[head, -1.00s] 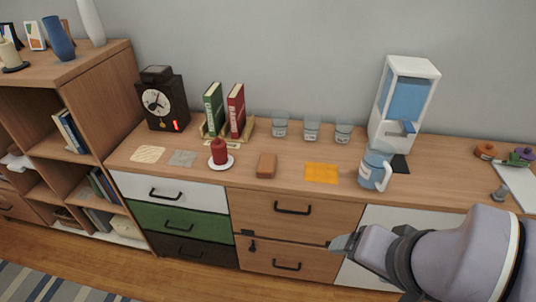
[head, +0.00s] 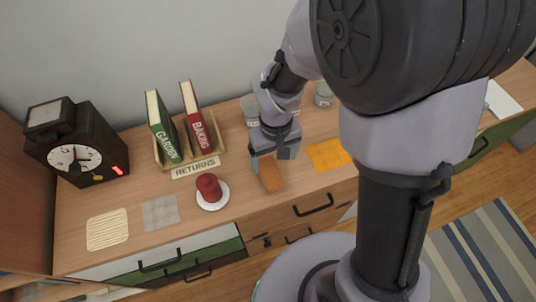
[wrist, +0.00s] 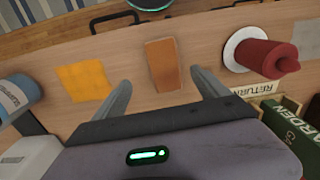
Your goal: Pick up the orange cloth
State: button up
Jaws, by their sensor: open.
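The orange cloth (head: 328,154) is a flat, bright orange square lying on the wooden cabinet top, partly covered by my arm in the head view. In the wrist view the cloth (wrist: 82,82) lies left of my gripper, outside its fingers. My gripper (head: 273,156) is open and points down at a brown-orange block (head: 271,176) beside the cloth. In the wrist view the block (wrist: 163,66) shows between and just beyond the two spread fingers (wrist: 161,82), with gaps on both sides. I cannot tell the height of the fingertips above the top.
A red candle (head: 208,187) on a white saucer stands left of the block. A book rack (head: 197,166), a dark clock (head: 78,150) and glasses (head: 323,95) stand behind. Two flat squares (head: 160,213) lie at left.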

aim_at(270, 172)
notch_tip(270, 172, down, 3)
jog(key=shift+r+b, duration=0.1)
jog(key=shift+b, duration=0.25)
jog(key=f+b, duration=0.2)
jog(key=f, duration=0.1)
jog(key=a+f+b, duration=0.1)
jog(key=f, duration=0.1)
jog(key=shift+w+f, duration=0.15)
jog(key=shift+f, duration=0.05)
jog(key=shift+r, duration=0.1)
jog(key=shift+c, duration=1.2)
jog(key=c, duration=1.2)
jog(key=shift+r, duration=0.15)
